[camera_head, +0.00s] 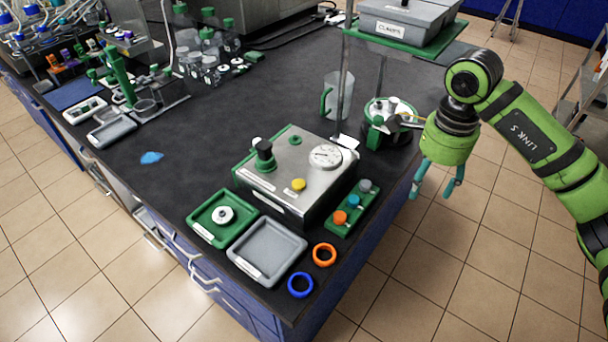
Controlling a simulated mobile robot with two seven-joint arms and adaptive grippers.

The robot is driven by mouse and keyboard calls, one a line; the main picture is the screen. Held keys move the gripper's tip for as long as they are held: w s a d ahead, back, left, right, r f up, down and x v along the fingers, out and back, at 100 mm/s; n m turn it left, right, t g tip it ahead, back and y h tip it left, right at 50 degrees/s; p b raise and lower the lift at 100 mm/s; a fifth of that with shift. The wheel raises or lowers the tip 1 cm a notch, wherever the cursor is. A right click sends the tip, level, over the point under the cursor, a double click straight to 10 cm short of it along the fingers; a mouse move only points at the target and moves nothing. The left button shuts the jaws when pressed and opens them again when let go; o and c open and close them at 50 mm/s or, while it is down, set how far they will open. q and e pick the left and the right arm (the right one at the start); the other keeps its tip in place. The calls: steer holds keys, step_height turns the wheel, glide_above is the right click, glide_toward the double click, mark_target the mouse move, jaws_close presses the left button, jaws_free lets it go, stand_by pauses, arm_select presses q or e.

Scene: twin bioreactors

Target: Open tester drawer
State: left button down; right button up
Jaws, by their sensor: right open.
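The tester looks to be the silver metal box (312,185) on the dark bench top, with a round gauge, a dark green knob and a yellow button on top. Its front face carries a pale strip (268,201). I see no drawer standing out from it, and the drawer's outline is too small to tell. My right gripper (434,188) is open and empty, fingers pointing down, to the right of the tester and past the bench's right edge. It touches nothing that I can see. My left gripper is not in view.
A green tray (202,223) with a white disc, a grey tray (287,262), and orange (324,245) and blue (301,292) rings lie before the tester. A green rack (345,222) of knobs stands right of it. A round vessel (378,141) stands behind. The bench's left-middle is mostly clear.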

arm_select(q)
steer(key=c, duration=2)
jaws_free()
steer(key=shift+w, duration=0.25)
